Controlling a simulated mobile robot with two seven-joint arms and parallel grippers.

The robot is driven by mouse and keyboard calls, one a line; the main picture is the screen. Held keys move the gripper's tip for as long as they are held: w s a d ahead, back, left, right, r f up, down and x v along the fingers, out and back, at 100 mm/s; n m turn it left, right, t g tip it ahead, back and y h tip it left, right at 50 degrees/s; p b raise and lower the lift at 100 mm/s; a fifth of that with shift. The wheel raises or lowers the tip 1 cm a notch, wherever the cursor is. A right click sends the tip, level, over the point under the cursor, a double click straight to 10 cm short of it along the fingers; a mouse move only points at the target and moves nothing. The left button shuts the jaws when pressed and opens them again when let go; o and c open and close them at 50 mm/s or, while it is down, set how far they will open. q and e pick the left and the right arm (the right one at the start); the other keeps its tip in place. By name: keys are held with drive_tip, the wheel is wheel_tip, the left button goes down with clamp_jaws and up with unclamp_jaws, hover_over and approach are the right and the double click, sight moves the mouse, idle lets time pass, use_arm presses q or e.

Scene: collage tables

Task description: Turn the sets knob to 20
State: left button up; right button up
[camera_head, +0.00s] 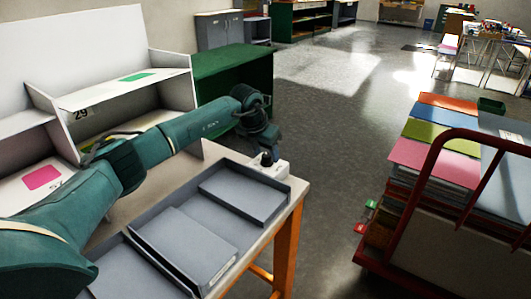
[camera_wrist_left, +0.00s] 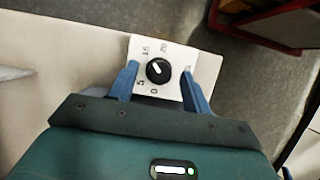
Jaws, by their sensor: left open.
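The sets knob (camera_wrist_left: 158,70) is a round black knob with a white pointer mark, on a white dial plate (camera_wrist_left: 174,49) with printed numbers. I can read 0, 5, 15 and 20 around it. The pointer slants toward the upper left, roughly to the 15 side. My left gripper (camera_wrist_left: 160,67) is open, with one blue finger on each side of the knob and a gap to it. In the head view the knob (camera_head: 266,158) sits on a small white box (camera_head: 281,167) at the table's far corner, just below my left gripper (camera_head: 264,141). My right gripper is not in view.
Grey trays (camera_head: 250,205) lie on the table (camera_head: 285,208) in front of the dial box. White shelving (camera_head: 130,95) stands behind my left arm. A red-framed cart (camera_head: 430,170) with coloured stacks stands at the right.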

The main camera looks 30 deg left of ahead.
use_arm(q)
drive_tip(key=shift+w+f, duration=0.15)
drive_tip(key=shift+f, duration=0.15)
drive_tip(key=shift+c, duration=0.6)
drive_tip(key=c, duration=0.9)
